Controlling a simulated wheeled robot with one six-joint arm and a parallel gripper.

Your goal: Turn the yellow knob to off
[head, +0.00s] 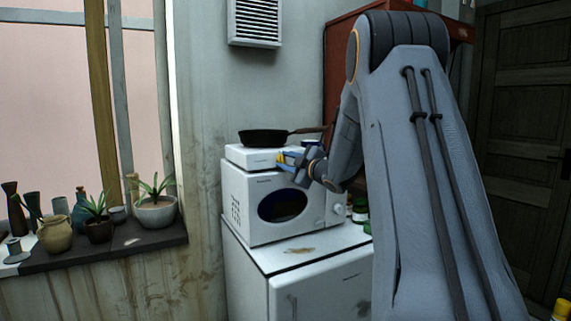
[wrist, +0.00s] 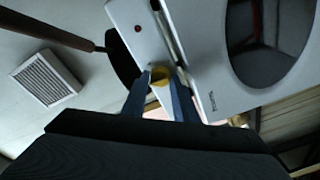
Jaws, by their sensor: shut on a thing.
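The yellow knob (wrist: 161,76) is on the front of a white hotplate (wrist: 141,14), beside a small red light. In the head view the hotplate (head: 240,155) lies on top of a white microwave, and a bit of yellow shows at my fingertips. My gripper (wrist: 159,82) has its two blue fingers on either side of the knob, shut on it. In the head view my gripper (head: 283,161) reaches the hotplate's front from the right. The fingers cover part of the knob, and I cannot tell which setting it points to.
A black pan (head: 263,138) sits on the hotplate, its handle pointing right above my gripper. The microwave (head: 245,203) stands on a white fridge (head: 300,255). Jars stand right of the microwave. Potted plants line the windowsill (head: 110,247) at left.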

